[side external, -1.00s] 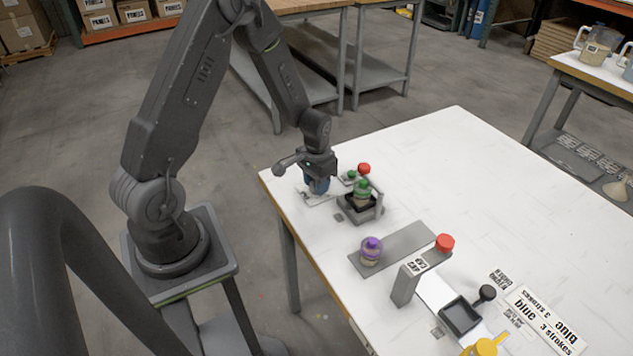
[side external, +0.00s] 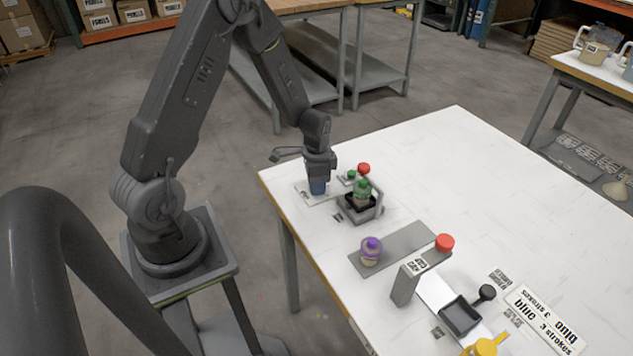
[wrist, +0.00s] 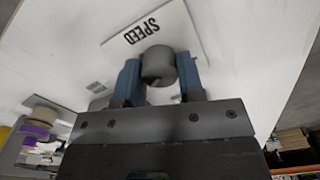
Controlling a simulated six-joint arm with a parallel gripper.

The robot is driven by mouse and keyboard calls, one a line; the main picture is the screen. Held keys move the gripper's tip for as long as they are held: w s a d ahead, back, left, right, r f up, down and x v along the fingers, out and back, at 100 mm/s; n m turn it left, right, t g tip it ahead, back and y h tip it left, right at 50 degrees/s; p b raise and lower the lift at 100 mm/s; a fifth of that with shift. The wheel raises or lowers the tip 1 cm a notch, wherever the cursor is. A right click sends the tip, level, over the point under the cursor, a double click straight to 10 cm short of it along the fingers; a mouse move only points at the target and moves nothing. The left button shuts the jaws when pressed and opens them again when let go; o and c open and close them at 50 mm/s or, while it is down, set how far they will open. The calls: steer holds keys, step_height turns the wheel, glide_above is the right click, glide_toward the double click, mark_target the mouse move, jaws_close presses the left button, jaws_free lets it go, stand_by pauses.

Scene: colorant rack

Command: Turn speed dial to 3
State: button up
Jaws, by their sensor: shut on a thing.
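The speed dial (wrist: 158,63) is a grey round knob in the wrist view, below a plate printed SPEED (wrist: 148,27). My gripper (wrist: 160,75) points down at the plate with its blue fingers on either side of the knob, shut on it. In the side view my gripper (side external: 318,188) is at the far left corner of the white table, and it hides the knob. The dial's pointer and numbers cannot be read.
Just right of my gripper stands a dark holder (side external: 362,212) with a green-capped bottle (side external: 362,190). A red button (side external: 364,168) is behind it. A purple-capped bottle (side external: 371,250) stands on a grey strip (side external: 408,240) nearer the camera.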

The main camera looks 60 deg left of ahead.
stand_by(0.3)
steer(key=o, duration=0.9)
steer(key=shift+r, duration=6.9)
steer(key=s+d+r+n+t, duration=0.1)
steer(key=s+d+r+t, duration=0.1)
steer(key=s+d+r, duration=0.3)
steer(key=s+d+r+n+t, duration=0.1)
steer(key=s+d+r, duration=0.4)
steer(key=s+d+r+n+t, duration=0.1)
steer(key=s+d+r+t, duration=0.1)
steer(key=s+d+r, duration=0.3)
steer(key=shift+s+n+t, duration=0.15)
steer(key=shift+n+t, duration=0.15)
steer(key=shift+n, duration=0.1)
